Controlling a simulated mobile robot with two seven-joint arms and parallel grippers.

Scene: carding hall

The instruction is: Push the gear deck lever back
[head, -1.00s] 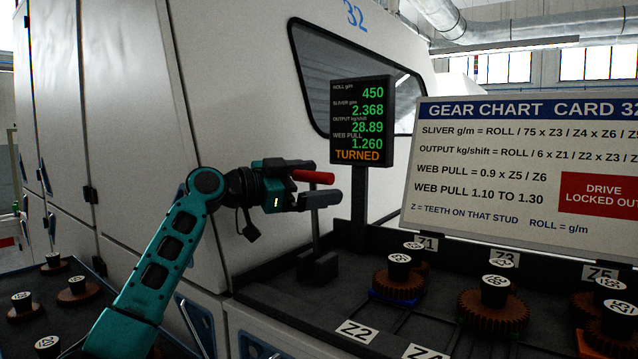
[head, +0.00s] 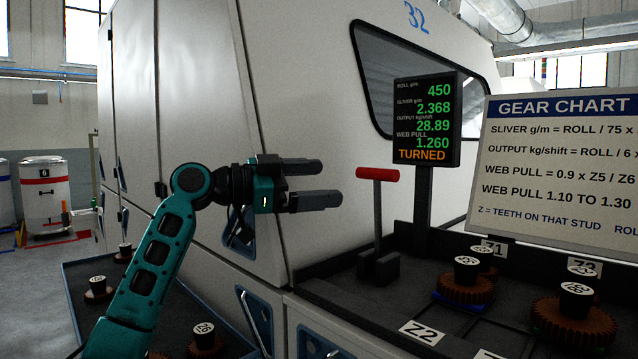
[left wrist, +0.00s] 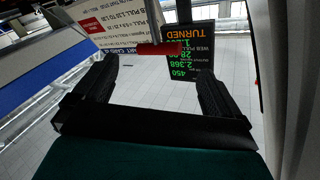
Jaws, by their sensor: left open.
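The gear deck lever (head: 378,218) stands near the left end of the dark gear deck (head: 335,288). It has a red crossbar handle (head: 377,174), a thin grey stem and a dark base. My left gripper (head: 331,181) is open and empty, to the left of the handle at about its height, with a gap between in the head view. In the left wrist view the red handle (left wrist: 160,48) shows beyond the fingertips, in front of the display (left wrist: 190,50). My right gripper is not in view.
The display reading TURNED (head: 427,120) stands on a post right of the lever. Brown gears (head: 573,322) with numbered black hubs sit on the deck, below the gear chart board (head: 560,165). The white machine wall (head: 290,90) rises behind. More gears (head: 98,290) lie on a tray at left.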

